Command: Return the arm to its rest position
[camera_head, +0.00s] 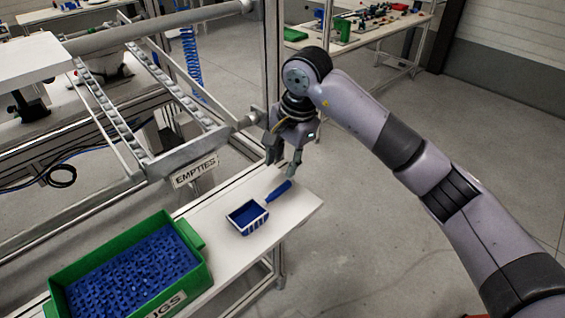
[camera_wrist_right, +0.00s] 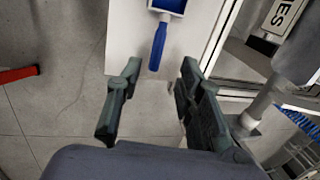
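My right gripper (camera_head: 284,158) is open and empty in the head view, above the far end of the white table. In the right wrist view its two fingers (camera_wrist_right: 155,95) stand apart with only floor and table edge between them. A blue scoop (camera_head: 247,216) lies on the table with its handle pointing toward the gripper. The handle also shows in the right wrist view (camera_wrist_right: 158,47), beyond the fingertips and apart from them. My left gripper is in neither view.
A green bin (camera_head: 62,270) full of small blue parts stands on the white table (camera_head: 225,262). A roller rack with an "EMPTIES" sign (camera_head: 195,171) and a metal post (camera_head: 272,60) stand close to the gripper's left. The floor to the right is free.

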